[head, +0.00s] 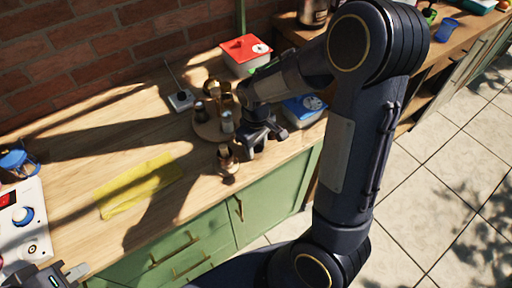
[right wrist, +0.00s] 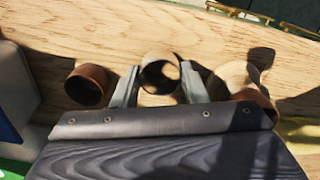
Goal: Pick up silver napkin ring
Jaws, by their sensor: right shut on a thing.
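The silver napkin ring (right wrist: 160,72) is a short, hollow, greyish ring in the right wrist view. It sits between the two fingers of my right gripper (right wrist: 159,88), which is shut on it. In the head view my right gripper (head: 264,134) is low over the wooden counter, at the right side of a round wooden board; the ring cannot be made out there. A reddish-brown ring (right wrist: 88,86) stands apart, left of the fingers in the wrist view. My left gripper (head: 66,274) is at the bottom left of the head view, its jaws only partly shown.
Several small brown and dark items crowd the round board (head: 207,132). A red-lidded box (head: 245,54) and a blue-lidded box (head: 304,107) stand nearby. A yellow cloth (head: 137,186) lies on the counter (head: 95,150). A brick wall closes the back.

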